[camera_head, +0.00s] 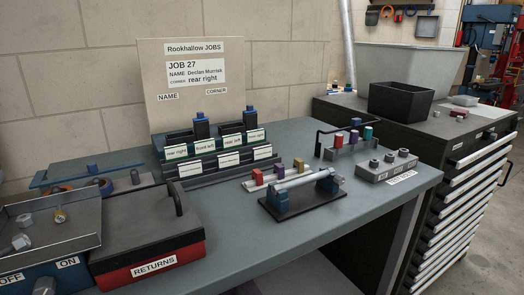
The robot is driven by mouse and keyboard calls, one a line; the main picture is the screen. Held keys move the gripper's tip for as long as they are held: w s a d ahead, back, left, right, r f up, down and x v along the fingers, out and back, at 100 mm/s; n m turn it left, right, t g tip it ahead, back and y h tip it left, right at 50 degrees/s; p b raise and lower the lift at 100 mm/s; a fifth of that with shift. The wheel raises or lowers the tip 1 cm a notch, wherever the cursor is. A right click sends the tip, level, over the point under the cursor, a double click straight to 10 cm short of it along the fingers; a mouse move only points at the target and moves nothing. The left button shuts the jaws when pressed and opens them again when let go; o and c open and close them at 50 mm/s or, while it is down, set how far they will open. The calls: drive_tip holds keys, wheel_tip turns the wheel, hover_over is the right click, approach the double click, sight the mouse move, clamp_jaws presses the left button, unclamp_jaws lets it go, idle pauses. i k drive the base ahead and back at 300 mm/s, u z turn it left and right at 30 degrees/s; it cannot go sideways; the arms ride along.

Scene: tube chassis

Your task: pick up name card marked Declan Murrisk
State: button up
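A job board (158,128) stands at the back of the bench, and its sheet (196,74) reads Job 27, name Declan Murrisk, corner rear right. In front of it is a stepped card rack (200,180). Its lower row holds white cards at the left (190,169), middle (229,159) and right (262,152). Their writing is too small to read, so I cannot tell which is marked Declan Murrisk. The upper row holds corner cards, including rear right (176,151), front left (205,144) and rear left (232,140). My gripper is not in view.
A red and black RETURNS box (150,250) and a grey tray (75,243) stand at the front left. A tube in a blue-ended fixture (290,208) lies right of the rack, near coloured blocks (257,177). Clear bench top (225,225) lies in front of the rack.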

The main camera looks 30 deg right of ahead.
sight(261, 153)
drive_tip(key=u, duration=0.2)
drive_tip(key=k, duration=0.5)
drive_tip(key=z, duration=1.3)
drive_tip(key=k, duration=0.65)
drive_tip(key=u, duration=0.45)
